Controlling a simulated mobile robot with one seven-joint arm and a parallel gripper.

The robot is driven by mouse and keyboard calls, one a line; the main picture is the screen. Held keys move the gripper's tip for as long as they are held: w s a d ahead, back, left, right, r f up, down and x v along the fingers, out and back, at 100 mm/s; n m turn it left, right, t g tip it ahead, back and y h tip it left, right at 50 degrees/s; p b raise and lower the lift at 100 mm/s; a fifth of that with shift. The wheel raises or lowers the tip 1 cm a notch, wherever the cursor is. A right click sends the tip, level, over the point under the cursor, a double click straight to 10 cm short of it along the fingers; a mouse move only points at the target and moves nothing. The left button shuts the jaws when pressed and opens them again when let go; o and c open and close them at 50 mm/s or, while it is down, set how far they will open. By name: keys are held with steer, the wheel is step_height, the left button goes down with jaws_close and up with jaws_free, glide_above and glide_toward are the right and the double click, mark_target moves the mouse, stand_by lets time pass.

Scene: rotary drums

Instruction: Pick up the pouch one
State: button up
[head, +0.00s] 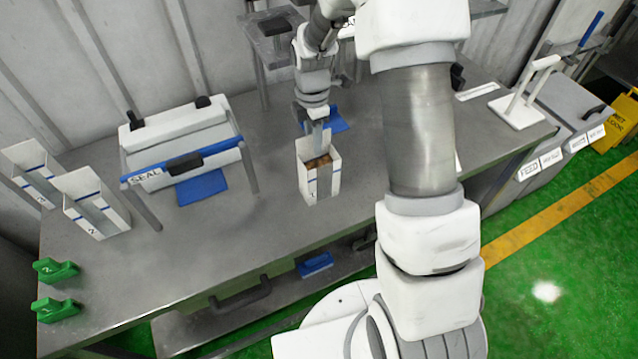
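A white, open-topped pouch (335,177) with a blue stripe and brownish contents stands upright near the middle of the grey bench. Its number is not readable, so I cannot confirm that it is pouch one. My gripper (317,134) points down at the top of this pouch. The fingertips overlap its back rim in the picture. Whether they touch it, and whether they are open or shut, I cannot tell. Two similar pouches stand at the left: a front one (92,205) whose mark looks like a 2, and one behind it (32,170).
A sealing frame marked SEAL (190,158) stands on the bench (240,240) left of the middle pouch. Green blocks (55,270) sit at the front left corner. A white press-like stand (522,105) is at the right. The bench front is clear.

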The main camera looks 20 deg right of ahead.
mark_target(319, 176)
steer(key=shift+s+f, duration=0.1)
steer(key=shift+f, duration=1.65)
jaws_close()
steer(key=shift+r, duration=0.1)
